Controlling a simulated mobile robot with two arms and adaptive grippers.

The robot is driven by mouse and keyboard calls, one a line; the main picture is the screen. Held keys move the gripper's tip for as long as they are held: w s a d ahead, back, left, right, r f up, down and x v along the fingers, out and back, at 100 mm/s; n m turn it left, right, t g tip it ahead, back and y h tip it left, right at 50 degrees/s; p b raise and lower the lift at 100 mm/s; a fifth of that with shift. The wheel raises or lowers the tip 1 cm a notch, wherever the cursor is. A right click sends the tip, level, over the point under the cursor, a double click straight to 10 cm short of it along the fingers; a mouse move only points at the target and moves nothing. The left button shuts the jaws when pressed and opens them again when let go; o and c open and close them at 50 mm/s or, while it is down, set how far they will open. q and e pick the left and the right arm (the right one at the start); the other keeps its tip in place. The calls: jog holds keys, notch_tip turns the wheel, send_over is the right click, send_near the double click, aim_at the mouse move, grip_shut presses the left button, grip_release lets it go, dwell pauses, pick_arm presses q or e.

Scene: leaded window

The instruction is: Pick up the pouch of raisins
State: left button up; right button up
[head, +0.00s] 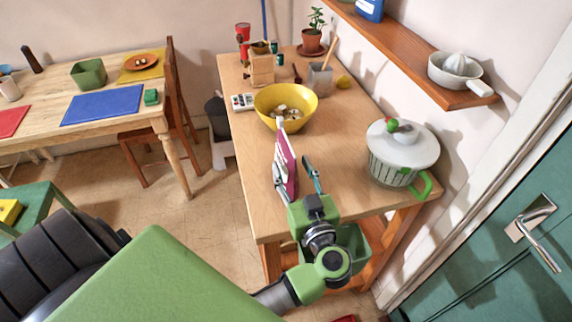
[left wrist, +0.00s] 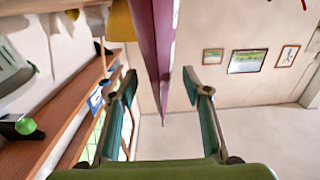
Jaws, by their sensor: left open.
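The pouch of raisins (head: 288,166), a thin purple and white packet, stands upright near the left edge of the wooden table (head: 335,150). My left gripper (head: 296,172) is open at the pouch, with one finger on each side. In the left wrist view the purple pouch (left wrist: 154,45) shows edge-on between the spread fingers (left wrist: 160,82), with gaps visible on both sides. The pouch's lower part is partly hidden by the gripper in the head view. My right gripper is in neither view.
A yellow bowl (head: 272,98) stands just behind the pouch. A wooden shelf (head: 430,66) juts from the right wall. A green bin (head: 354,240) sits below the table front.

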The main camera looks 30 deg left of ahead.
aim_at(286, 153)
pick_arm(q)
jog(key=shift+w+a, duration=0.2)
jog(key=shift+a, duration=0.1)
jog(key=x, duration=0.1)
jog(key=p+x, duration=0.1)
jog(key=x, duration=0.2)
jog(key=shift+w+r+p, duration=0.1)
jog(key=shift+r+p, duration=0.2)
jog(key=shift+p, duration=0.1)
jog(key=shift+w+a+f, duration=0.15)
jog(key=shift+w+a, duration=0.1)
jog(key=shift+a, duration=0.15)
jog(key=shift+d, duration=0.1)
jog(key=shift+c, duration=0.3)
grip_shut()
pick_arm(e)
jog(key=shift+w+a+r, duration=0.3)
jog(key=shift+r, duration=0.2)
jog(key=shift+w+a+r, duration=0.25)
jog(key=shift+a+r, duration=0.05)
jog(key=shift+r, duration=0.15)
